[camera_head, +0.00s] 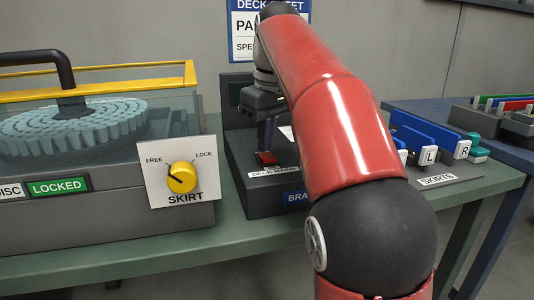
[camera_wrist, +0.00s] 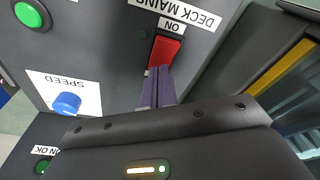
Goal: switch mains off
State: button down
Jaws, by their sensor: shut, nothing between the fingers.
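The mains switch is a red rocker (camera_head: 267,158) on a dark panel labelled DECK MAINS (camera_head: 274,172). In the wrist view the red rocker (camera_wrist: 166,50) shows upside down, with an ON label (camera_wrist: 171,26) at its upper end. My gripper (camera_head: 266,147) points down at the rocker. In the wrist view its two fingers (camera_wrist: 160,72) are together, with nothing between them. The tips overlap the rocker's edge on the side away from the ON label. I cannot tell whether they touch it. My red arm hides part of the panel in the head view.
A green button (camera_wrist: 28,14) and a blue SPEED knob (camera_wrist: 67,103) sit beside the switch. On the left stands a clear-walled unit with a yellow SKIRT knob (camera_head: 181,177) and a green LOCKED sign (camera_head: 59,186). Blue SKIRTS levers (camera_head: 428,138) stand on the right.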

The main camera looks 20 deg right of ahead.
jog(key=shift+r+p, duration=1.55)
jog(key=shift+r, duration=1.75)
